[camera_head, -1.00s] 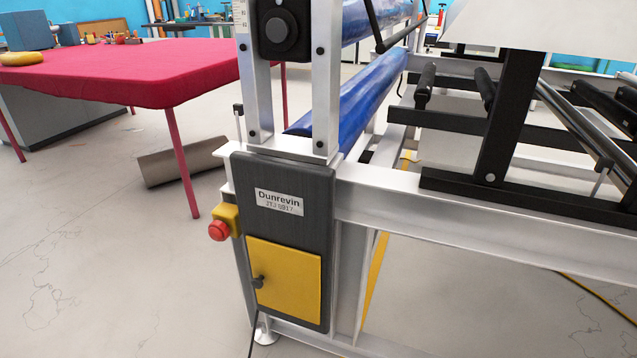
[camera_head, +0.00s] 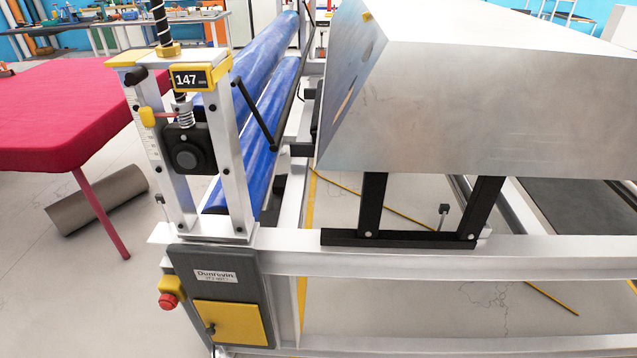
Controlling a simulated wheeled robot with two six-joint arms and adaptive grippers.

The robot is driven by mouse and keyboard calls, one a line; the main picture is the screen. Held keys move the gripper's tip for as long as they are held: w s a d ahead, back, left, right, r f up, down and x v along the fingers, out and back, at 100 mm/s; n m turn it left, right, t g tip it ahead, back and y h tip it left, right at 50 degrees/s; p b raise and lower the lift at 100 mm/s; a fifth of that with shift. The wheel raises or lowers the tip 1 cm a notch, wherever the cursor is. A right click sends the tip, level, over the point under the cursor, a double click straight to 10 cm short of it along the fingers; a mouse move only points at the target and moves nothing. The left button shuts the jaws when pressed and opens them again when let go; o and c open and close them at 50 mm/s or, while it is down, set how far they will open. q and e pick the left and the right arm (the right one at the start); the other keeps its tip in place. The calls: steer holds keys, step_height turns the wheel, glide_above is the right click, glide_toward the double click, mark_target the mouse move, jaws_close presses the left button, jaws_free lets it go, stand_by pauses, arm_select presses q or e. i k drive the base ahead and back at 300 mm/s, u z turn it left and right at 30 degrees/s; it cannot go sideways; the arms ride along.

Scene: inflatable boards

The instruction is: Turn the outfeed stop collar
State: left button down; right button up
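A roller machine stands in the camera_head view, with an upright white post frame (camera_head: 233,170) at its near left corner. A black threaded screw (camera_head: 160,22) rises from the top of the frame, with a brass-coloured collar (camera_head: 168,50) around its foot. Below it are a display (camera_head: 190,79) reading 147, a spring (camera_head: 184,113) and a black bearing block (camera_head: 187,150). A yellow tab (camera_head: 147,117) sits by the scale on the left post. I cannot tell for sure which part is the outfeed stop collar. Neither gripper is in view.
Two blue rollers (camera_head: 262,110) run back behind the frame. A large metal hood (camera_head: 450,100) covers the right side. A red-covered table (camera_head: 60,115) stands at left, with a grey roll (camera_head: 97,200) on the floor. A red stop button (camera_head: 168,301) juts from the control box.

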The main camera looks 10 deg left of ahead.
mark_target(169, 297)
steer(key=u, duration=1.65)
